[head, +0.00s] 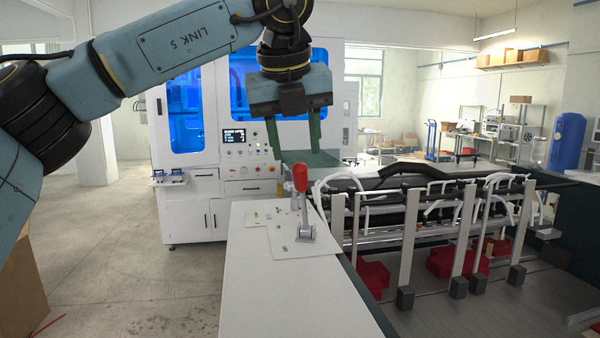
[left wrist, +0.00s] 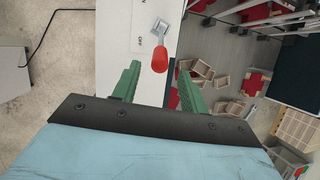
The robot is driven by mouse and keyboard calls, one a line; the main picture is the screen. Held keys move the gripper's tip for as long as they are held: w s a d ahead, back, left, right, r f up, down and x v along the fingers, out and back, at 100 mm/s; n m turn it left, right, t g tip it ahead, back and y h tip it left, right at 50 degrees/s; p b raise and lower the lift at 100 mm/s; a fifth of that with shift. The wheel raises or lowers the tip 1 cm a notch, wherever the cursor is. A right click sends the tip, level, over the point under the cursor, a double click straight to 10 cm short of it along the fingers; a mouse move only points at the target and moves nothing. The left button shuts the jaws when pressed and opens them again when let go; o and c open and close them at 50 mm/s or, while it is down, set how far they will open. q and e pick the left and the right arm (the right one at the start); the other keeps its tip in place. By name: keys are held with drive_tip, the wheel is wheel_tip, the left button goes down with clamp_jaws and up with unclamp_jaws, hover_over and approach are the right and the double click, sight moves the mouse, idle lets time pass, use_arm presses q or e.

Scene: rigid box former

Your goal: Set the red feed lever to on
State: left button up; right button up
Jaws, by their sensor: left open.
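The red feed lever (head: 300,179) stands on a grey metal base on a pale plate (head: 285,243), on top of the white bench, with its red handle up. In the left wrist view the red handle (left wrist: 159,58) shows just beyond and between the fingertips, above the plate with small printed marks. My left gripper (head: 297,155) is open and empty, with green fingers pointing down; in the head view it hangs above and behind the handle, apart from it. It also shows in the left wrist view (left wrist: 160,76). My right gripper is not in view.
The white bench top (head: 270,300) is clear in front of the lever. To its right is a machine frame with white posts (head: 408,240), hoses and red parts (head: 374,278). A white cabinet with blue windows (head: 185,110) stands behind. Wooden boxes (left wrist: 200,68) lie below in the left wrist view.

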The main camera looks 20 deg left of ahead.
sight(298, 160)
use_arm(q)
drive_tip(key=x, duration=0.6)
drive_tip(key=shift+w+f+p, duration=0.2)
drive_tip(key=shift+f+p, duration=0.05)
drive_tip(key=shift+p, duration=0.1)
drive_tip(key=shift+s, duration=0.1)
clamp_jaws()
